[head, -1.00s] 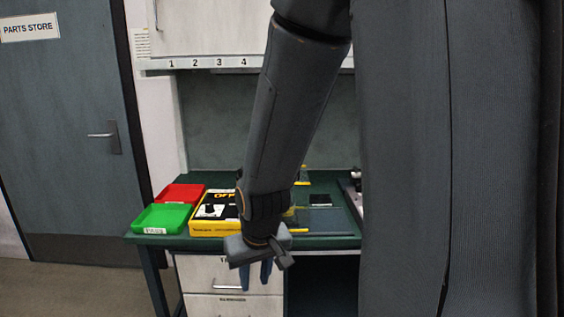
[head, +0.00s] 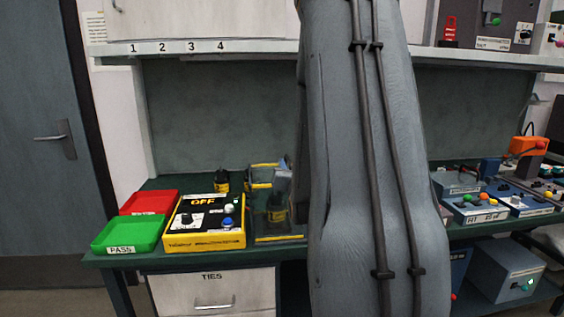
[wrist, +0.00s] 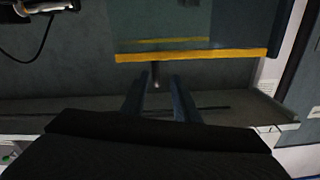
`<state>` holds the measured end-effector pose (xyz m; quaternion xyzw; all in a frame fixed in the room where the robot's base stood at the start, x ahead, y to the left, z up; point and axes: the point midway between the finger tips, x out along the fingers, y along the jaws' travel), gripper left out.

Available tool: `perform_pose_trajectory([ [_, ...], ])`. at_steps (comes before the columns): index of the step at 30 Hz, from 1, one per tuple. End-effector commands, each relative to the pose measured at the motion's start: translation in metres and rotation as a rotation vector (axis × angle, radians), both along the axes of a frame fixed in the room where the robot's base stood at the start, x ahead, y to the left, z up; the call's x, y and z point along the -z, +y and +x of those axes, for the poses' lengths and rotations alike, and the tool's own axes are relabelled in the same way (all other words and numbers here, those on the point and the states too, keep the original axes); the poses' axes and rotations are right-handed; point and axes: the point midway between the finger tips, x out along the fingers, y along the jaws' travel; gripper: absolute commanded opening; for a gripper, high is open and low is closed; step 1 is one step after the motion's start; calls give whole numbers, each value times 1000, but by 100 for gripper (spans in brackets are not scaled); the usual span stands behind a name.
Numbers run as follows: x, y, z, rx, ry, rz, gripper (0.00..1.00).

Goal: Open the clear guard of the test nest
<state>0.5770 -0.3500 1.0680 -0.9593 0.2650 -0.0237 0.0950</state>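The test nest's clear guard (head: 278,239) has yellow edges and stands right of the yellow control box (head: 205,231). Dark parts show through and around it, and my arm covers its right side. I cannot tell its exact angle in the head view. In the wrist view a yellow-edged clear panel (wrist: 190,56) lies just beyond my fingertips. A small dark stem (wrist: 155,76) shows at its edge, between the finger lines. My gripper (wrist: 155,88) has its two blue fingers apart, with nothing seen held. In the head view I cannot make out my gripper.
Green (head: 126,234) and red (head: 149,203) trays sit at the bench's left end. The control box reads OFF. A shelf (head: 260,47) runs above. Several devices, including a blue-grey box (head: 475,208), stand right of my arm. A cable (wrist: 35,45) shows in the wrist view.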

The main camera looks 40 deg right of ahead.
Motion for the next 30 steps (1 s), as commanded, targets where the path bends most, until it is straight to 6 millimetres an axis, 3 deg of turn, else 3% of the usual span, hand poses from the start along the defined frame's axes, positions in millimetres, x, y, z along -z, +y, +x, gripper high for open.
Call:
perform_pose_trajectory([
  [5, 0, -12, 5, 11, -6, -2, 28],
  [18, 0, -45, 55, 13, -5, -3, 28],
  [30, 1, -48, 63, 11, -4, -3, 28],
])
